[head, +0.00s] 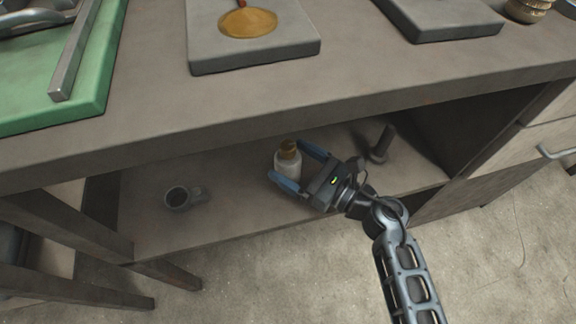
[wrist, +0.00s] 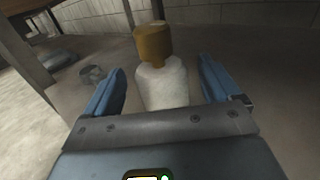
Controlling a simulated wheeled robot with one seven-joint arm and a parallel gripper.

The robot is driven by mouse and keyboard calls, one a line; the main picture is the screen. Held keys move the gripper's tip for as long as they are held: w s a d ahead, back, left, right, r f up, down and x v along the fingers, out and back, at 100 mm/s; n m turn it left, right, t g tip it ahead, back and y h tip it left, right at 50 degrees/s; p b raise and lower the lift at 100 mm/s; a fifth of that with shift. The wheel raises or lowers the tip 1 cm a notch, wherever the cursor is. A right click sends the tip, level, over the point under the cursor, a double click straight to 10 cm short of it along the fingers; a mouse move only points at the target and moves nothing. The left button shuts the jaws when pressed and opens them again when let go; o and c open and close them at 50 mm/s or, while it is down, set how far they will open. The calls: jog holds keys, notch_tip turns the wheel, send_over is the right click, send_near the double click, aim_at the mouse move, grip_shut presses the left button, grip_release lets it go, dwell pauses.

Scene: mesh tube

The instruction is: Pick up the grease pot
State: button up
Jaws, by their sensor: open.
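A small white pot with a brown-orange top, which I take to be the grease pot (head: 288,164), stands upright on the lower shelf. My gripper (head: 291,164) is open, with one blue finger on each side of it. In the wrist view, the white body and brown top of the grease pot (wrist: 162,84) show between the two fingers of my gripper (wrist: 162,88). Gaps show between the body and both fingers there. The bottom of the pot is hidden by the gripper's front edge.
A grey mug (head: 183,197) stands on the shelf (head: 235,215) to the left. A dark upright object (head: 381,143) stands at the right. The worktop (head: 150,125) overhangs the shelf. It bears a green board (head: 95,85) and grey slabs. A wooden leg (head: 65,225) is at left.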

aim_at(277, 152)
jog(key=x, duration=0.3)
jog(key=shift+w+a+f, duration=0.1)
jog(key=shift+w+a, duration=0.1)
jog(key=shift+w, duration=0.05)
jog(key=shift+c, duration=0.3)
jog(key=c, duration=1.2)
